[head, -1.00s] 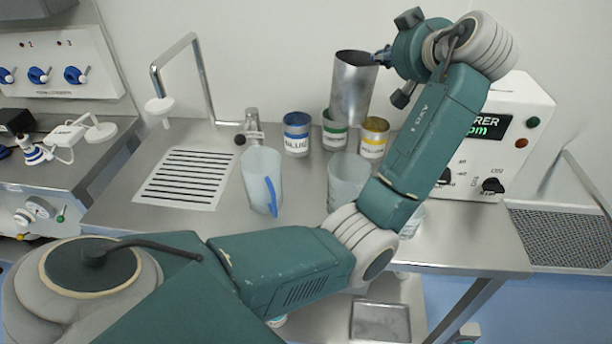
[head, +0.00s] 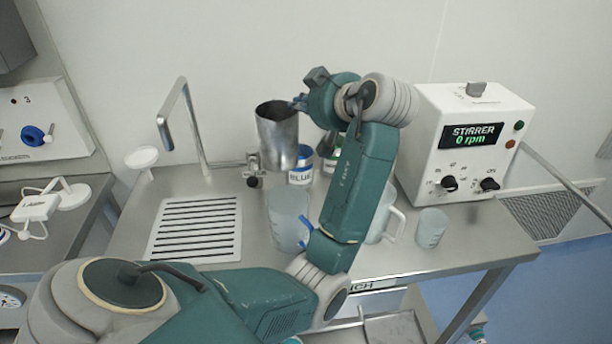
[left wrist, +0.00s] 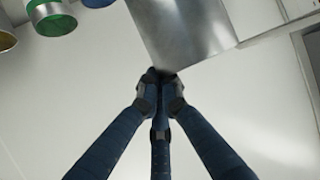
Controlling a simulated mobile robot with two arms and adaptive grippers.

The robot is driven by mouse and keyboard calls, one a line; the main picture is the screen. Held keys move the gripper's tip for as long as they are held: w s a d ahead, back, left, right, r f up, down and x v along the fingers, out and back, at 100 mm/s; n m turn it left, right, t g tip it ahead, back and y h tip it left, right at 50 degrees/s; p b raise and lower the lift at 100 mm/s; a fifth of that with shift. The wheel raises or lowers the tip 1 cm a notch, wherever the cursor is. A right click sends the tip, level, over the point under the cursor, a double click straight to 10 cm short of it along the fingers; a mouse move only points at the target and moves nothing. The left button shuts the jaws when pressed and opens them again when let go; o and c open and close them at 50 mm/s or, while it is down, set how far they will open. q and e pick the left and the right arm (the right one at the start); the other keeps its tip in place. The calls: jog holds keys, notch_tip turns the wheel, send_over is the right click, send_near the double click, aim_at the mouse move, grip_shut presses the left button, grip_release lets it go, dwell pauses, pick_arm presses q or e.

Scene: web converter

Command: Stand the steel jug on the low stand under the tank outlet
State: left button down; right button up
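The steel jug (head: 277,138) is a shiny open-topped cylinder, held nearly upright and apparently above the bench, left of the blue-labelled tin. My left gripper (head: 299,102) is shut at its upper right side, near the rim. In the left wrist view the jug (left wrist: 180,28) is at the top, and the dark blue fingers of the left gripper (left wrist: 160,76) meet at its edge; the exact grip is partly hidden. I cannot make out the tank outlet or its low stand. My right gripper is not in view.
A translucent pitcher (head: 287,215) stands below the jug in the picture; another (head: 385,215) is partly behind my arm. A small beaker (head: 431,228) and the stirrer box (head: 470,145) are to the right. A tap (head: 187,125) and slotted drain (head: 195,228) are left.

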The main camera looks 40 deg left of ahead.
pick_arm(q)
notch_tip(320, 180, down, 16)
jog(key=shift+a+r+p, duration=0.1)
jog(key=shift+p, duration=1)
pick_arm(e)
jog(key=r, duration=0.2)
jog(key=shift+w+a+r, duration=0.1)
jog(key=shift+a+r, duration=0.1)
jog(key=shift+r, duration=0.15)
pick_arm(q)
jog(key=c, duration=2)
grip_release()
jog(key=shift+f, duration=0.2)
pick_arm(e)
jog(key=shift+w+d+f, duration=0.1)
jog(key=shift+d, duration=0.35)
